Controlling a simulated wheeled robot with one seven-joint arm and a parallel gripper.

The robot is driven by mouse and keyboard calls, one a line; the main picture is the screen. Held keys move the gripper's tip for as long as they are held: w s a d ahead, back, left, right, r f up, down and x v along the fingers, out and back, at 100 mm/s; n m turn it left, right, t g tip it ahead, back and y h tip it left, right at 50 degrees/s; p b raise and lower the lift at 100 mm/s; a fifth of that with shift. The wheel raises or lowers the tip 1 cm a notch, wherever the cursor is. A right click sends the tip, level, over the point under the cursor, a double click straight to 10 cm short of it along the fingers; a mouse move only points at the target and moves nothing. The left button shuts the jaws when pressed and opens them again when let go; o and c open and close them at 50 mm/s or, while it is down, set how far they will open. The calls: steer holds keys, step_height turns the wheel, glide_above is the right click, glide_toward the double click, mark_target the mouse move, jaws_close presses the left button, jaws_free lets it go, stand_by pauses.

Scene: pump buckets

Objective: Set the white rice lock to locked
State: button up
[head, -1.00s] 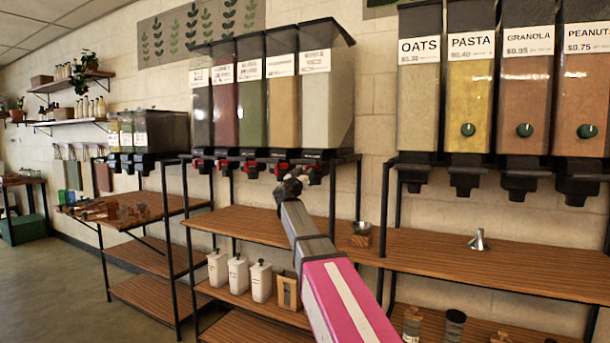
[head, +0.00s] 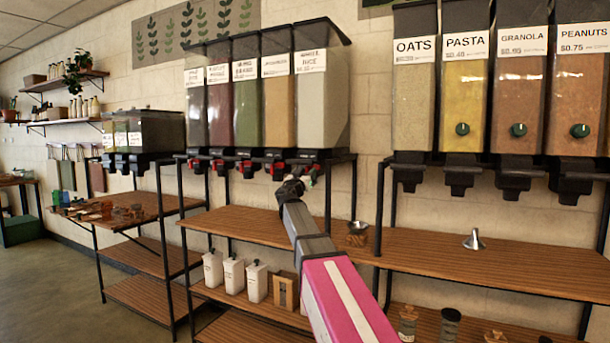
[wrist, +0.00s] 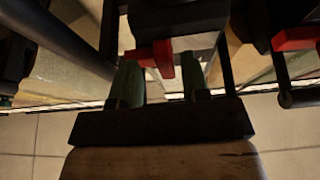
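The white rice dispenser (head: 322,105) is the rightmost bin of the middle group, filled with pale grain, its label partly readable. My gripper (head: 302,178) is just under its black outlet, which hides the lock in the head view. In the wrist view, my gripper (wrist: 161,82) has two green fingers apart. A red lock lever (wrist: 163,58) under a black dispenser body (wrist: 180,22) shows between the fingertips, close to the left finger. I cannot tell whether it touches, or which way the lock is set.
A second red lever (wrist: 296,39) is at the right of the wrist view. The wooden shelf (head: 235,225) below my arm is mostly clear, with a small metal cup (head: 357,228) on it. Black frame posts (head: 379,215) stand to the right.

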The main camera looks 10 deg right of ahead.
steer(key=v, duration=1)
steer(key=shift+s+a+f, duration=0.2)
steer(key=shift+s+a, duration=0.05)
steer(key=s+d+f+n+g+y, duration=0.1)
steer(key=s+d+f+g, duration=0.25)
steer(key=f, duration=0.75)
steer(key=s+d+f+g+y, duration=0.2)
steer(key=d+f+g, duration=0.15)
steer(key=f, duration=0.75)
steer(key=s+d+f+n+g+y, duration=0.1)
steer(key=s+d+f+g, duration=0.2)
steer(key=f, duration=0.8)
steer(key=s+a+f+n+g+y, duration=0.2)
steer(key=s+a+f+g+y, duration=0.1)
steer(key=s+f, duration=0.6)
steer(key=s+a+f+n+g+y, duration=0.3)
steer(key=s+f+g+y, duration=0.2)
steer(key=s+f, duration=0.5)
step_height(320, 180, down, 3)
steer(key=shift+r+y, duration=0.1)
steer(key=shift+y, duration=0.5)
steer(key=shift+a, duration=0.2)
